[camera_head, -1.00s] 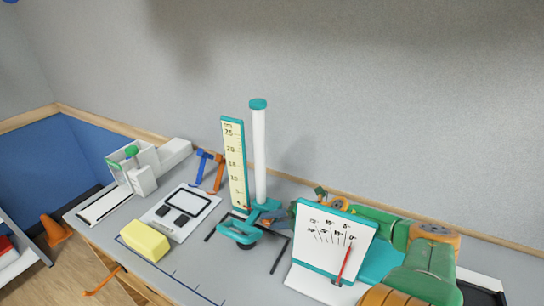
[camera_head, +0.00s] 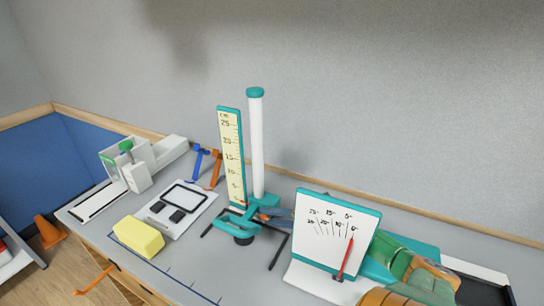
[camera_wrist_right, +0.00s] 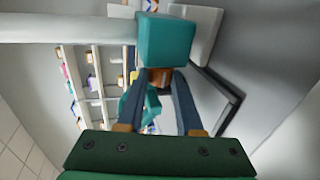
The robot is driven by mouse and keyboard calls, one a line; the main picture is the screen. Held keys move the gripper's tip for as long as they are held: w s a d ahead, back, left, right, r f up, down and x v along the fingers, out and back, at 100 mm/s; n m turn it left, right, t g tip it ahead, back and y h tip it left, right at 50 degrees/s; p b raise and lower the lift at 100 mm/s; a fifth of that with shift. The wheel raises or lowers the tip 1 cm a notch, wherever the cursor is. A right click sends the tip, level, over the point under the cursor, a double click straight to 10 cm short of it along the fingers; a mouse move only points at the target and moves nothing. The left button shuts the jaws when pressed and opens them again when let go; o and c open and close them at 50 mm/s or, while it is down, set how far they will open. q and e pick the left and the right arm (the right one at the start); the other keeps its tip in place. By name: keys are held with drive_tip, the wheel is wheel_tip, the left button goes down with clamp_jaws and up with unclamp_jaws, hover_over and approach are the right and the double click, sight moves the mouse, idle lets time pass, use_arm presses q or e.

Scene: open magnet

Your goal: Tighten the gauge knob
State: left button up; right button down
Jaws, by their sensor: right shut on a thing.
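The gauge has a yellow cm scale (camera_head: 231,157) and a white tube (camera_head: 257,150) with a teal cap, upright on a teal base (camera_head: 230,223). My right gripper (camera_head: 271,215) reaches the gauge's foot from the right, partly hidden by the dial board. In the right wrist view, my right gripper (camera_wrist_right: 160,77) has its two dark fingers closed on a brownish-orange knob (camera_wrist_right: 159,76). The knob sits against a teal block (camera_wrist_right: 166,40) of the gauge. My left gripper is not in view.
A white dial board (camera_head: 335,232) with a red needle stands in front of my right forearm. A yellow block (camera_head: 138,237), a white panel with dark pads (camera_head: 180,210), and blue and orange clamps (camera_head: 206,166) lie left. Some table front is clear.

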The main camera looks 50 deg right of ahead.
drive_tip(key=c, duration=0.6)
unclamp_jaws()
drive_tip(key=shift+o, duration=0.2)
drive_tip(key=shift+s, duration=0.1)
drive_tip(key=shift+v, duration=3.55)
